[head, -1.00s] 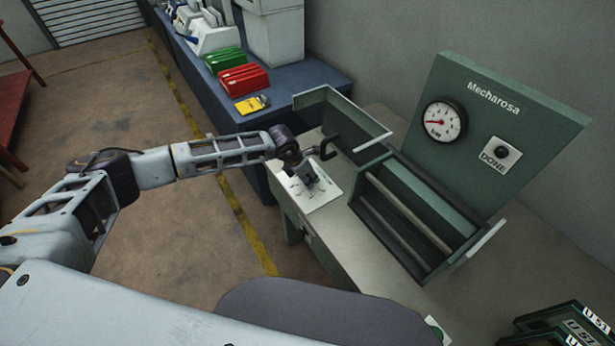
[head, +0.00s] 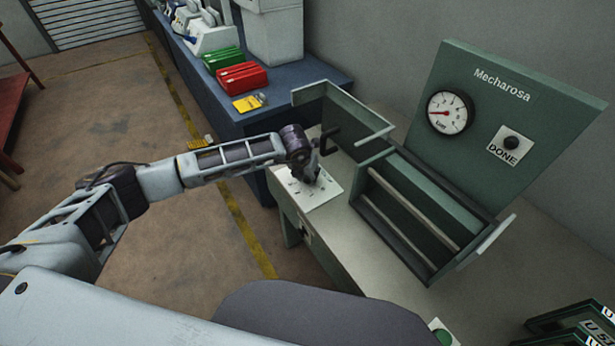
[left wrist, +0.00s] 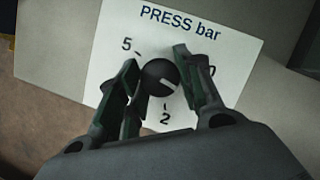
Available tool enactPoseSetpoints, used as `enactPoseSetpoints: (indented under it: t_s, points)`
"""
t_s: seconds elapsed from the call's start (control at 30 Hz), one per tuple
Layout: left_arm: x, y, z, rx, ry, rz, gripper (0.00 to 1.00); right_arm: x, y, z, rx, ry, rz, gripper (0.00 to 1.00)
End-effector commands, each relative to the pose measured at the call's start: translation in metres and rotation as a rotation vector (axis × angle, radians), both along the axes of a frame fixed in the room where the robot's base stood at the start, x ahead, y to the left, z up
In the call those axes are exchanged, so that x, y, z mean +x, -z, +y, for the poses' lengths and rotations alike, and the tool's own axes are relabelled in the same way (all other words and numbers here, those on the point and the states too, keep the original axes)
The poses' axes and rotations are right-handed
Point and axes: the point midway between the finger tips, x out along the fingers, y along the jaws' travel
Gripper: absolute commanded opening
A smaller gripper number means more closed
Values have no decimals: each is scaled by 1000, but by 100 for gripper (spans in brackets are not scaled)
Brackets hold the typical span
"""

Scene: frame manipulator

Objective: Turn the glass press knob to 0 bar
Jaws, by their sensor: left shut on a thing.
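The black press knob (left wrist: 160,77) sits on a white plate (left wrist: 215,60) marked "PRESS bar". In the left wrist view, 5 is at the knob's upper left, 2 below it, and 0 at the right, partly hidden by a finger. The knob's white mark points to the lower right, between 2 and 0. My left gripper (left wrist: 162,85) has a finger on each side of the knob and is shut on it. In the head view, my left gripper (head: 312,176) is down at the plate (head: 322,193) and hides the knob.
A black handle (head: 330,140) stands close behind the gripper. The green frame press (head: 355,205) is to the right.

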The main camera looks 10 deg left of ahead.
Motion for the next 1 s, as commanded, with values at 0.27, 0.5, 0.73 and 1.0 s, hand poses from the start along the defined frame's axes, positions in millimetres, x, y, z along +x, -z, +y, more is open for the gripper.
enactPoseSetpoints:
  t_s: [0.27, 0.5, 0.73, 1.0]
  points:
    - [0, 0, 0, 1, -48, -1, 12, 0, 5, 0, 0, 0, 0, 40]
    - [0, 0, 0, 1, -51, 0, 12, 0, 5, -2, -2, -1, 1, 40]
    - [0, 0, 0, 2, -51, 0, 49, 0, 5, -5, -5, -2, 0, 40]
    - [0, 0, 0, 1, -50, 0, 58, 0, 5, -6, -6, -1, 0, 40]
